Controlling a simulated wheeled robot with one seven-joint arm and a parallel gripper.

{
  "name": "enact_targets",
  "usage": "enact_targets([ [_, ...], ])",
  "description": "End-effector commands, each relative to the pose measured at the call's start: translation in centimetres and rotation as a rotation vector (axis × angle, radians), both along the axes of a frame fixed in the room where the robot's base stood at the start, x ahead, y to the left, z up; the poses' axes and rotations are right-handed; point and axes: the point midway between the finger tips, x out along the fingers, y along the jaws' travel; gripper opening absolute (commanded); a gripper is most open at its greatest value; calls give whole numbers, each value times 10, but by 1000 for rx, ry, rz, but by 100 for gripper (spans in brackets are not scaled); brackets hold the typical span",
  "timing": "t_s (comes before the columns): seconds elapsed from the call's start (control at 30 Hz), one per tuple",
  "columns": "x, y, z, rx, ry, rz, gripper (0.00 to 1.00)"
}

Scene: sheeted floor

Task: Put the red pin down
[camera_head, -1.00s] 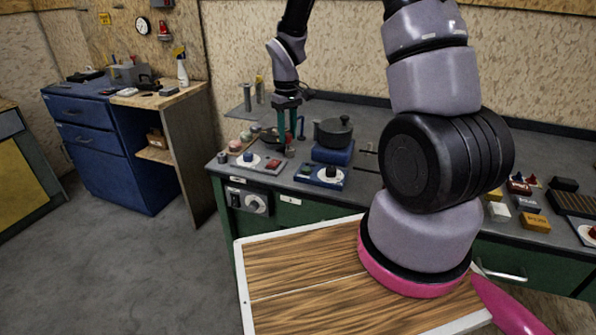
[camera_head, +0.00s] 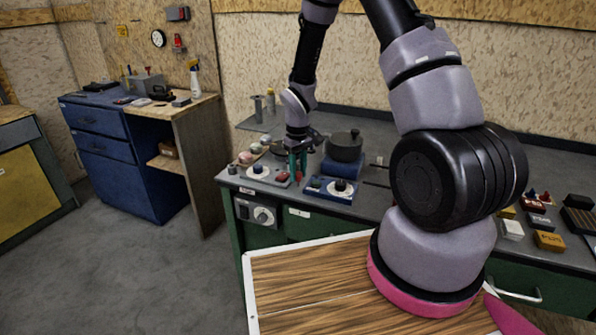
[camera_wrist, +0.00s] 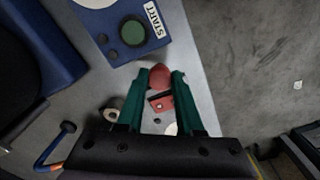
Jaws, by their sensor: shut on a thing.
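The red pin (camera_head: 298,177) is between the green fingers of my gripper (camera_head: 298,168), over the front of the grey bench between two control panels. In the wrist view the pin's rounded red end (camera_wrist: 160,76) shows between the fingertips of my gripper (camera_wrist: 163,74), which is shut on it. The rest of the pin is hard to make out. I cannot tell whether its lower end touches the bench top (camera_head: 375,200).
A grey panel (camera_head: 253,178) with a red button (camera_head: 282,176) is left. A dark pot (camera_head: 345,147) stands behind. The bench's front edge is close.

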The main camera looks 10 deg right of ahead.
Motion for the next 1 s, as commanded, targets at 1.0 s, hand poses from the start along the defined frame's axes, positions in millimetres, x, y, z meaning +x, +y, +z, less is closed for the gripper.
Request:
enact_targets([
  [1.0, 1, 0, 103, 0, -3, -1, 65],
])
